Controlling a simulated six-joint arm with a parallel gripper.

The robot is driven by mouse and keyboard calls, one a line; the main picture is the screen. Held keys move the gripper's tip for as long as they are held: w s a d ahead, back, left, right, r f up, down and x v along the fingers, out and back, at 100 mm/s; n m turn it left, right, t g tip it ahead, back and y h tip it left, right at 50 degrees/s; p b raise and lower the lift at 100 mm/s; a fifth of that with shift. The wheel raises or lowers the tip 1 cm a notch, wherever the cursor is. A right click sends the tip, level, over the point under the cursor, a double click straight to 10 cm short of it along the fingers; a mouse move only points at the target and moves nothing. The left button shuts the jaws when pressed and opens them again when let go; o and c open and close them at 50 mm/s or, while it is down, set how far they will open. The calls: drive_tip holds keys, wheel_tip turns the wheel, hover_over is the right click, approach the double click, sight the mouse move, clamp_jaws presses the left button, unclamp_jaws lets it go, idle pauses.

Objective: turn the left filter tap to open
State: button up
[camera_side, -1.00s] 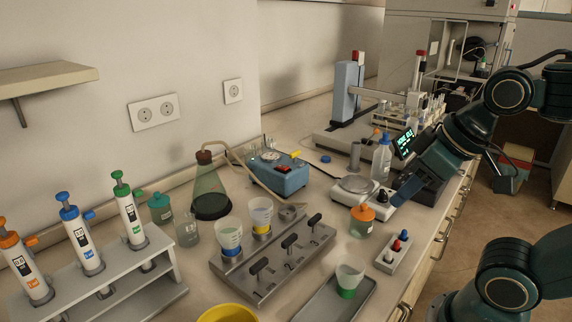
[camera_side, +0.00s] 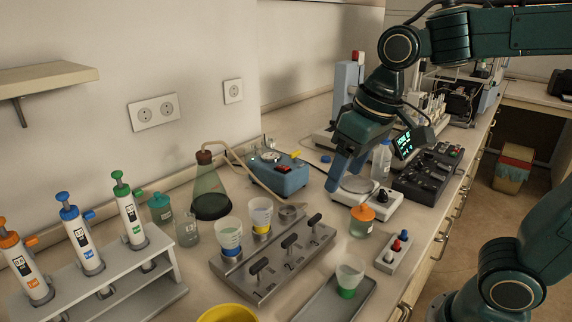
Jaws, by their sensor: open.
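The steel filter manifold (camera_side: 243,283) stands on the bench in the middle of the view. Three black T-handled taps sit on its front: the left tap (camera_side: 259,267), the middle tap (camera_side: 290,241) and the right tap (camera_side: 314,220). A funnel with a blue base (camera_side: 229,236) and one with a yellow base (camera_side: 261,212) stand on its back row; the third place is empty. My gripper (camera_side: 342,182) is open and points down above the bench, behind and right of the manifold, apart from the taps. Its fingertips overlap the balance in the picture.
A tray (camera_side: 318,305) with a green-based funnel (camera_side: 348,280) lies in front. A flask (camera_side: 211,190) and blue pump (camera_side: 279,175) stand behind.

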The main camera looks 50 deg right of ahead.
drive_tip(key=w+a+f+g, duration=0.1)
drive_tip(key=w+a+g, duration=0.1)
drive_tip(key=w+a, duration=0.3)
drive_tip(key=g, duration=0.1)
hover_over(259, 263)
wheel_tip(259, 263, down, 4)
drive_tip(key=f, duration=0.1)
drive_tip(key=shift+r+h, duration=0.25)
drive_tip(key=shift+h, duration=0.05)
wheel_tip(259, 263, down, 14)
drive_tip(key=shift+r, duration=0.1)
drive_tip(key=shift+c, duration=0.2)
drive_tip(key=c, duration=0.9)
